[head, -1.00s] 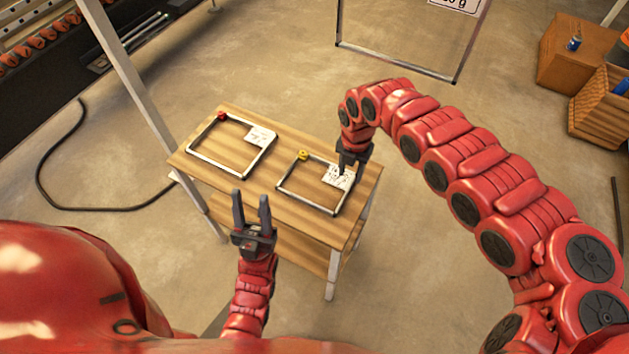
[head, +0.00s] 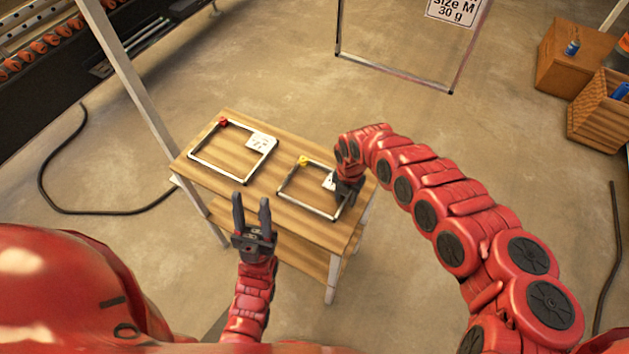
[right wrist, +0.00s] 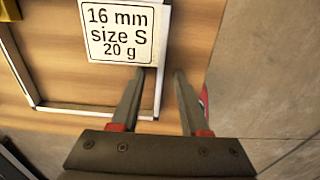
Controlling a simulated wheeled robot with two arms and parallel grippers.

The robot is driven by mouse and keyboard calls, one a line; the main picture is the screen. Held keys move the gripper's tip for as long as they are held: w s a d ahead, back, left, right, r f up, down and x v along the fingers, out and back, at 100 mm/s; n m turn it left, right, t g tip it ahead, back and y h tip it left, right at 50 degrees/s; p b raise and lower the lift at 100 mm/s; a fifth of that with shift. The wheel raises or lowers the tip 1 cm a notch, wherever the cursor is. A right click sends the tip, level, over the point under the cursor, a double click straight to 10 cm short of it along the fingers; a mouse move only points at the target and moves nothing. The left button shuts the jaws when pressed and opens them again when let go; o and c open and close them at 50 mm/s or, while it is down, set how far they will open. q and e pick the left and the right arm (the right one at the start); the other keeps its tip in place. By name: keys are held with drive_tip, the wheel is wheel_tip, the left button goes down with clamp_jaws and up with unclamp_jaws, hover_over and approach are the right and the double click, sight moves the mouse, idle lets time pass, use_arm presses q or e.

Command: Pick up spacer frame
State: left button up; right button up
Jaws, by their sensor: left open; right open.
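Two rectangular spacer frames lie flat on the wooden table (head: 228,178). The left frame (head: 195,148) has a red piece at one corner and a white label. The right frame (head: 300,202) has a yellow piece at one corner (head: 304,161). In the right wrist view the label (right wrist: 120,31) reads "16 mm size S 20 g". My right gripper (head: 343,197) is open at the right frame's right side. In the right wrist view one side bar (right wrist: 161,95) shows between its open fingers (right wrist: 164,73). My left gripper (head: 251,198) is open and empty before the table's near edge.
A large upright frame (head: 400,72) with a "size M 30 g" label stands behind the table. Wooden boxes (head: 574,62) stand at the back right. A black cable (head: 75,205) lies on the floor at left, beyond a pale post (head: 125,75).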

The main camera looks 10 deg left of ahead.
clamp_jaws()
drive_tip(key=shift+r, duration=0.15)
idle(0.4)
drive_tip(key=shift+w+r, duration=0.1)
drive_tip(key=shift+r, duration=0.45)
drive_tip(key=shift+s+r+b, duration=0.2)
drive_tip(key=shift+r+b, duration=0.2)
drive_tip(key=shift+r, duration=0.85)
drive_tip(key=s, duration=0.2)
drive_tip(key=s+a+p, duration=0.1)
drive_tip(key=shift+r, duration=0.25)
drive_tip(key=s+a+p, duration=0.1)
drive_tip(key=s+p, duration=0.1)
drive_tip(key=s, duration=0.1)
drive_tip(key=s+a+p, duration=0.2)
drive_tip(key=s+p, duration=0.1)
drive_tip(key=s, duration=0.1)
drive_tip(key=s+a+r+p, duration=0.1)
drive_tip(key=s+p, duration=0.2)
drive_tip(key=shift+s+a, duration=0.15)
drive_tip(key=shift+s, duration=0.1)
drive_tip(key=shift+s+a+f, duration=0.15)
drive_tip(key=shift+s+a, duration=0.1)
drive_tip(key=shift+s, duration=0.35)
